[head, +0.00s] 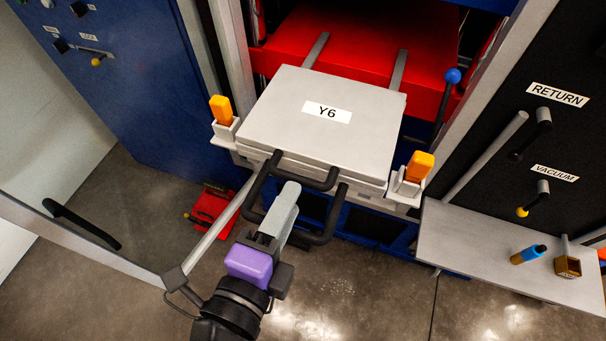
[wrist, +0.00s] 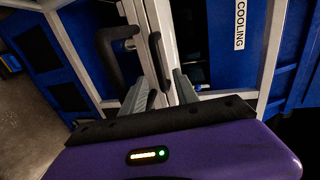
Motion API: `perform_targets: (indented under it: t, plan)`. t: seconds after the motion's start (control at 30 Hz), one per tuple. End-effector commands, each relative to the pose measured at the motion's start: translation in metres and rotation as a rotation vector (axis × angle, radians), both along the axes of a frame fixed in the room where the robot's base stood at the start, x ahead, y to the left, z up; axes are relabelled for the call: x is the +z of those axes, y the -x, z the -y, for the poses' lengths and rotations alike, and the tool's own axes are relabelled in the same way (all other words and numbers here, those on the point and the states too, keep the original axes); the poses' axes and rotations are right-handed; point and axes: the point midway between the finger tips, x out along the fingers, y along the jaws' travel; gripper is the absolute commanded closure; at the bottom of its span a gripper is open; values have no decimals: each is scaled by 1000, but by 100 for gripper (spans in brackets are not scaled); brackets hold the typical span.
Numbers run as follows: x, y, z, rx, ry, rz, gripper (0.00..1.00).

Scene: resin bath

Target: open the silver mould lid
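The silver mould lid (head: 278,100), labelled Y6, lies flat and closed on the mould. Two black bar handles project from the mould's front, an upper one (head: 318,184) and a lower one (head: 314,239). Orange-tipped latches stand at the left (head: 221,108) and right (head: 419,165) sides. My gripper (head: 290,190) is at the front, close to the upper handle. In the wrist view its two grey fingers (wrist: 162,80) are apart, with a dark handle bar (wrist: 156,52) seen between or just beyond them. Whether they touch it is unclear.
A red press plate (head: 360,55) is behind the lid. A grey shelf (head: 500,250) at right carries a blue-and-orange cylinder (head: 528,254) and a small brown box (head: 567,266). Black panels with levers stand at right. A metal rail (head: 85,237) with a black handle crosses at left.

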Motion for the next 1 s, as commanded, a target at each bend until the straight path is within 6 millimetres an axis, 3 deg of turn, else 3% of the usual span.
perform_targets:
  t: [0.4, 0.77, 0.93, 1.0]
  plan:
    - [-11, -52, 20, 0, 4, -2, 64]
    - [-14, -58, 21, 3, 2, -2, 64]
    - [-13, -57, 21, 3, 2, -2, 95]
    - [-13, -57, 21, 3, 2, -2, 100]
